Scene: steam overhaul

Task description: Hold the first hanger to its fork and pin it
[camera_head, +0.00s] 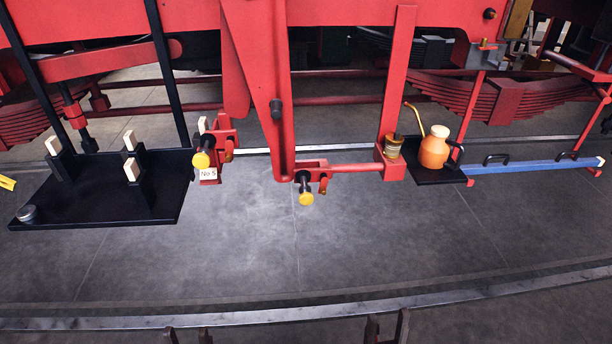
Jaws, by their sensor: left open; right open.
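Long red hanging bars, which look like the hangers, come down from the red frame; the middle one (270,95) ends near a red bracket. A red fork-like fitting (222,135) with a yellow-ended pin (202,159) and a white "No 5" tag (208,174) is left of it. A second yellow-ended dark pin (306,197) sits at the lower bracket (312,168). I cannot tell which hanger is the first. My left gripper (188,335) and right gripper (387,327) show only as open fingertips at the bottom edge, empty and well apart from the red parts.
A black tray (90,208) with pale-topped posts and a small metal cylinder hangs at left. A small black shelf (436,175) holds an orange oil can (434,150) and a tin (394,147). A blue bar (530,166) lies right. A steel rail (250,318) crosses the clear grey floor.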

